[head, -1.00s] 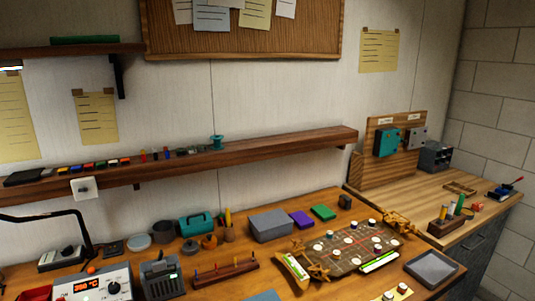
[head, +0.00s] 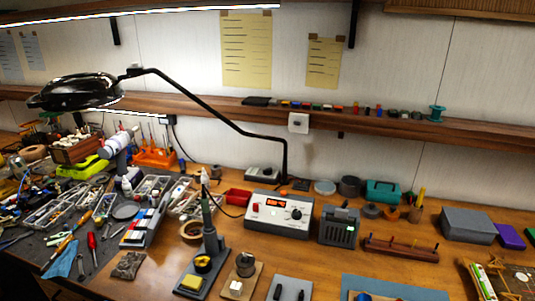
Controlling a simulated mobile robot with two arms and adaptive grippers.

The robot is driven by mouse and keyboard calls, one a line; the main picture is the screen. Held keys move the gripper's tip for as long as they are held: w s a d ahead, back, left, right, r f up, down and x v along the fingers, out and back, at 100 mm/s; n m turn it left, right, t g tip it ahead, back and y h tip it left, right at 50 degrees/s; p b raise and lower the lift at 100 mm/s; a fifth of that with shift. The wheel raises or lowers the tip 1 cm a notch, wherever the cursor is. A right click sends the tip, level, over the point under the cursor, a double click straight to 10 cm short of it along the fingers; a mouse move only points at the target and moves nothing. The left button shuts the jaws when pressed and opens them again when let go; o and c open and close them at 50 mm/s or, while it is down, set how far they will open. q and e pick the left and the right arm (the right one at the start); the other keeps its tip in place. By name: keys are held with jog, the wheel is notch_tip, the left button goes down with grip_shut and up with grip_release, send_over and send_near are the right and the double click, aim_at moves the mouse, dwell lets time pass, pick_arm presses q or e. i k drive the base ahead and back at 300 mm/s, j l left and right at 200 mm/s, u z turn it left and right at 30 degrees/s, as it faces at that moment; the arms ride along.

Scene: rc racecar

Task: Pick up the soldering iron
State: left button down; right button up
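A slim dark tool with a pale upper end, which looks like the soldering iron (head: 206,205), stands upright in a grey stand (head: 209,248) at the front centre-left of the bench. A cable appears to run from its top toward the soldering station (head: 280,213), a white box with a lit red display and a knob, just to its right. The stand's base carries a yellow sponge (head: 192,282) and a round yellow-and-black part. Neither of my grippers is in view.
A black magnifier lamp (head: 75,92) reaches over the bench from behind the station. Tools and parts trays crowd the left side. A small tin (head: 245,264) stands right of the stand. Bare wood (head: 385,268) shows at the front right.

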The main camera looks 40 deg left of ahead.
aim_at(208, 226)
jog(key=u, duration=1.8)
